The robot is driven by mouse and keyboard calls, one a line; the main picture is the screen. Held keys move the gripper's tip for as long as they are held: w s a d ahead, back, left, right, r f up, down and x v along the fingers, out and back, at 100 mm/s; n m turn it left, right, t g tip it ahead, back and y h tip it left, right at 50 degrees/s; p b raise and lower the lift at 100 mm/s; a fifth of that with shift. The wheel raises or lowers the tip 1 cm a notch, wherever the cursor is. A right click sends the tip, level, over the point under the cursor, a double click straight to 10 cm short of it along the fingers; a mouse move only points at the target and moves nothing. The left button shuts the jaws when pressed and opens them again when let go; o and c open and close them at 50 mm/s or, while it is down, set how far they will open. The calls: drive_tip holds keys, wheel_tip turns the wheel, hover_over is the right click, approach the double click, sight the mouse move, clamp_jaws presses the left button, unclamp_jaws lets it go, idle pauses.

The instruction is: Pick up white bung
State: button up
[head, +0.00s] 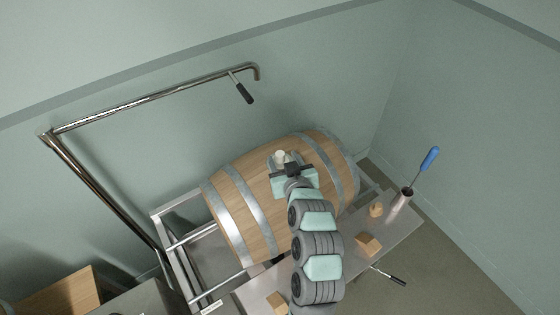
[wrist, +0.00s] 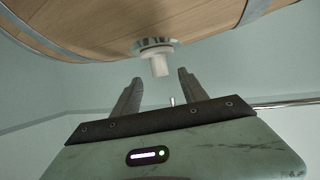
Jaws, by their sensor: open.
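The white bung (head: 281,156) sits on top of the wooden barrel (head: 233,191), near the middle of its side. In the wrist view the bung (wrist: 160,66) is a short white cylinder standing out from a metal ring (wrist: 154,44) on the barrel (wrist: 95,28). My gripper (head: 285,165) is over the barrel beside the bung. In the wrist view my gripper (wrist: 159,76) is open, with one finger on each side of the bung's line. The fingertips are close to the bung's free end, and nothing is between them that I can see held. Exact contact cannot be told.
The barrel lies on a steel frame (head: 184,236). A metal bench at the right holds wooden blocks (head: 368,245) and a metal cup (head: 401,199) with a blue-handled tool (head: 429,159). A steel pipe (head: 155,97) with a black handle (head: 244,93) rises behind the barrel.

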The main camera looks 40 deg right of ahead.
sight(281, 159)
drive_tip(key=x, duration=0.2)
drive_tip(key=f+p+x, duration=0.1)
drive_tip(key=x, duration=0.1)
drive_tip(key=shift+w+f, duration=0.15)
drive_tip(key=shift+f, duration=0.1)
clamp_jaws()
idle(0.4)
